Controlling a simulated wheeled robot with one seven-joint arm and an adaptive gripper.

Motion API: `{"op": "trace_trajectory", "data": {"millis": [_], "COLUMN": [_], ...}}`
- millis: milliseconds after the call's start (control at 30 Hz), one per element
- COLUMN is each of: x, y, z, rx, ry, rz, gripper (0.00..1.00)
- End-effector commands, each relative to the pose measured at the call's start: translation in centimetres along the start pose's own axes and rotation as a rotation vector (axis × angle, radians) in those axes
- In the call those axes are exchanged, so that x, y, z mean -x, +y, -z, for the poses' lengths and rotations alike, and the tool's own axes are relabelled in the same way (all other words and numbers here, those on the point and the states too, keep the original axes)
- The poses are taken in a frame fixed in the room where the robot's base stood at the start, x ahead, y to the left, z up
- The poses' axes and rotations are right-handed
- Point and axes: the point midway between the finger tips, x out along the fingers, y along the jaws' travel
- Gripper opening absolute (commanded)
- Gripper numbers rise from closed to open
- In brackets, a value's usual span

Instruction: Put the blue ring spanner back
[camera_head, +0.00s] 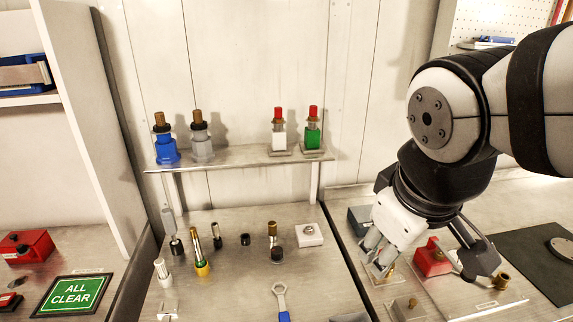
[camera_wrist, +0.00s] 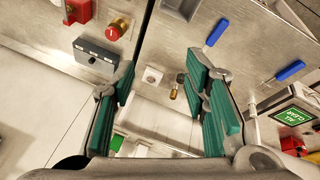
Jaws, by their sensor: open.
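A spanner with a ring head and a blue handle (camera_head: 281,300) lies on the metal bench at the bottom middle of the head view, its handle cut by the frame edge. My gripper (camera_head: 430,268) is open and empty, above the right-hand bench, to the right of the spanner. In the wrist view my gripper (camera_wrist: 165,82) shows its green pads wide apart with nothing between them. That view also shows one blue-handled tool (camera_wrist: 216,33) at the top and another blue handle (camera_wrist: 289,71) at right; I cannot tell which is the spanner.
A shelf (camera_head: 240,158) holds blue, grey, white and green fittings. Several small upright parts stand on the bench, including a brass-topped one (camera_head: 201,255). A red block (camera_head: 432,262) sits beneath my gripper. An ALL CLEAR sign (camera_head: 72,296) lies at left.

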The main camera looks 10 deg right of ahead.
Motion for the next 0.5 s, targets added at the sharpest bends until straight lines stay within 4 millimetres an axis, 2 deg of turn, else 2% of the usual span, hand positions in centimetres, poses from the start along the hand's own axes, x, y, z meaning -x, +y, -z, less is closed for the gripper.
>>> {"op": "trace_trajectory", "data": {"millis": [100, 200, 500], "x": [1.9, 2.7, 3.1], "y": [-0.3, -0.5, -0.6], "z": [-0.9, -1.3, -1.5], "rx": [-0.223, -0.342, -0.409], "ry": [0.086, 0.125, 0.143], "rz": [0.050, 0.087, 0.111], "gripper": [0.41, 0.41, 0.41]}}
